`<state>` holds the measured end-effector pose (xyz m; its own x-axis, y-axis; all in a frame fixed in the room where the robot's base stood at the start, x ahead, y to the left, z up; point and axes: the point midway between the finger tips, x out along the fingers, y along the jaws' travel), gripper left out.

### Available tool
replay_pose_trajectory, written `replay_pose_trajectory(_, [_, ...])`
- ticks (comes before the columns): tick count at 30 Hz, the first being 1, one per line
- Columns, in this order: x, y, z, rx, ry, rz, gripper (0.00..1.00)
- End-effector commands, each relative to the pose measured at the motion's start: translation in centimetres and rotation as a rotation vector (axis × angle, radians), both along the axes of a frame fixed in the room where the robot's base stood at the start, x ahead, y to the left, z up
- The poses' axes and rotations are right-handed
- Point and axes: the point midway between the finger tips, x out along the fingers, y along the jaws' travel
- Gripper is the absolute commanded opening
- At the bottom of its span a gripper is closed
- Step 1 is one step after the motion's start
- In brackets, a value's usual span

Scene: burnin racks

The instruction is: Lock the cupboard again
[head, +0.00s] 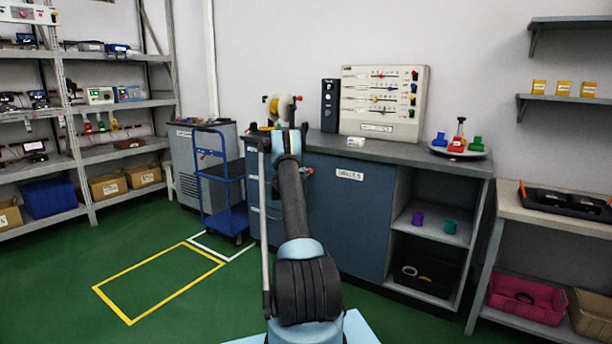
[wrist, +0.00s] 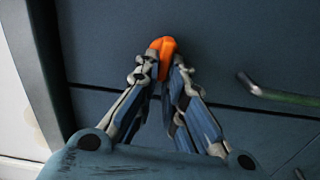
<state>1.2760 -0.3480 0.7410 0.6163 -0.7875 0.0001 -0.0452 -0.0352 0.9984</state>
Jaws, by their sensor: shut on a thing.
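The cupboard is the blue-grey unit under the bench, with a labelled door (head: 345,225) to the right of my arm. In the wrist view, my gripper (wrist: 163,64) is shut on a small orange piece (wrist: 168,48), held between its fingertips against the dark blue front (wrist: 220,45). The piece looks like a key head or knob, but I cannot tell which, nor whether it sits in a lock. A bar handle (wrist: 280,96) is to the right of the fingertips.
A blue trolley (head: 222,170) stands left of the cupboard. Open shelves (head: 436,238) with a purple and a green cup are to the right. The worktop (head: 400,151) carries a panel board (head: 382,103) and a plate of coloured pieces (head: 458,151). Green floor (head: 190,320) is clear.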

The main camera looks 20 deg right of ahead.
Motion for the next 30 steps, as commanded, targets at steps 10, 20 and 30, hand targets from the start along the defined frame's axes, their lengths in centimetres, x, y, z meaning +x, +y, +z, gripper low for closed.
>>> replay_pose_trajectory(10, [0.24,0.51,-0.27,-0.041,0.055,0.008,0.0])
replay_pose_trajectory(20, [0.23,0.47,-0.3,-0.043,0.058,0.007,0.0])
replay_pose_trajectory(30, [0.07,0.19,-0.22,-0.044,0.057,0.003,0.3])
